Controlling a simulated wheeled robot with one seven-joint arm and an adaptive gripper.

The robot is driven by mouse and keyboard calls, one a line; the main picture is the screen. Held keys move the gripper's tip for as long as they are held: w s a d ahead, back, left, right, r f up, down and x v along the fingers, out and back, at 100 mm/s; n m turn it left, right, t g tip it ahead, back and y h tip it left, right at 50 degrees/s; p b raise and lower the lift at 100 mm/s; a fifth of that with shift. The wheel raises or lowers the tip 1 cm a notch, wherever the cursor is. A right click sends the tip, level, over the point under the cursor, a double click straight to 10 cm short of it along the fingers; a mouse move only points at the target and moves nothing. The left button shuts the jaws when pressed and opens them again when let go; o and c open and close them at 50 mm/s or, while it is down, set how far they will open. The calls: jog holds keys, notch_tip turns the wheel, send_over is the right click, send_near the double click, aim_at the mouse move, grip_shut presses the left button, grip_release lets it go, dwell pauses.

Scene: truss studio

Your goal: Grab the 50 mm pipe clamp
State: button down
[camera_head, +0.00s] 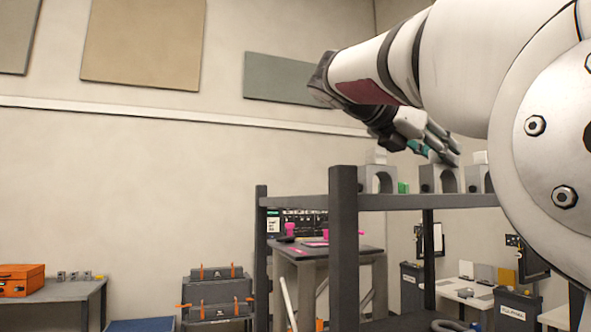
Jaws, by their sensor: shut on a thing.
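A row of light grey pipe clamps with round openings stands on the top board of a dark-framed shelf. The left clamp (377,180) has a pale block on top. The middle clamp (440,180) is directly below my fingertips. The right clamp (475,180) is partly hidden by my arm. My gripper (448,152) reaches down from the upper left and is shut at the top of the middle clamp. The fingers cover that clamp's upper part. No size marking is legible, and I cannot tell whether the clamp is clear of the board.
The shelf's top board (400,202) has a thick dark post (343,250) at its front. A small green item (403,187) is between the left and middle clamps. Black and orange toolboxes (217,292) and an orange case (22,279) on a table are lower left.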

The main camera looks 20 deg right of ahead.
jog(key=shift+r+p, duration=1.4)
jog(key=shift+r, duration=3.6)
